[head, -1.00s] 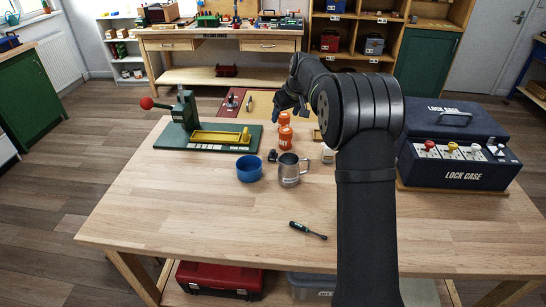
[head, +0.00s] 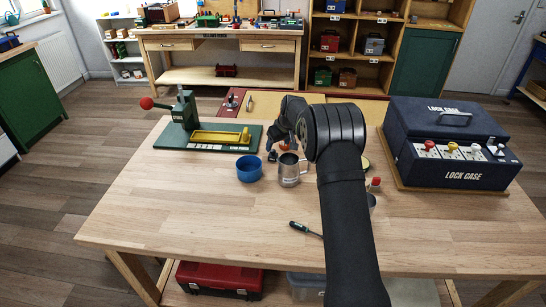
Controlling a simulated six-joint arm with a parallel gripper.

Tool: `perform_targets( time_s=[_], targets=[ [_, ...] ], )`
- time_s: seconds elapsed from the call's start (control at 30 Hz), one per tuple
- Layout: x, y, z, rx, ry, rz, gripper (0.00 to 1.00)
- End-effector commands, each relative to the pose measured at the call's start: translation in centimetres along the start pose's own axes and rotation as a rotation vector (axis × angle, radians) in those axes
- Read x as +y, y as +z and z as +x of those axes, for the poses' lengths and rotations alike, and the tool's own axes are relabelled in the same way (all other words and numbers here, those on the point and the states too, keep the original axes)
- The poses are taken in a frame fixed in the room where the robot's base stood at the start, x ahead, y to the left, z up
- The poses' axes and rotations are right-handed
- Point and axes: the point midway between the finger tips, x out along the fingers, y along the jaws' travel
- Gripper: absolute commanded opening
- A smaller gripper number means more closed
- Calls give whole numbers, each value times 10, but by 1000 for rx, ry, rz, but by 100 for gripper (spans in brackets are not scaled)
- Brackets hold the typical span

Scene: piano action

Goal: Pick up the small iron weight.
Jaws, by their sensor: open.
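A small dark object (head: 272,156), possibly the iron weight, stands on the wooden table between the blue bowl and the metal mug; it is too small to be sure. My gripper (head: 284,146) is open, just behind and to the right of that object and above the back part of the table. My own arm partly covers the gripper, so the fingertips are hard to make out. I cannot tell whether they touch anything.
A blue bowl (head: 249,168) and a metal mug (head: 290,170) stand close in front of my gripper. A green press (head: 186,117) is behind left, a lock case (head: 450,145) at right. A screwdriver (head: 305,229) lies in front. The table's front left is clear.

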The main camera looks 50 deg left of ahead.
Motion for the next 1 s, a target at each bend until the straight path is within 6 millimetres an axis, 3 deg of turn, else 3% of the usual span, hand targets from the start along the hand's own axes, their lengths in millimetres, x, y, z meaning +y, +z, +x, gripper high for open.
perform_targets(
  time_s=[0.27, 0.6, 0.8, 0.83, 1.0],
  targets=[
    [-2, 1, 17, -1, -1, 0, 67],
    [-8, 2, 60, -1, 0, 1, 67],
    [-8, 1, 60, 0, 1, 1, 67],
    [-8, 1, 60, 0, 0, 1, 65],
    [-8, 1, 60, 0, 1, 1, 32]
  ],
)
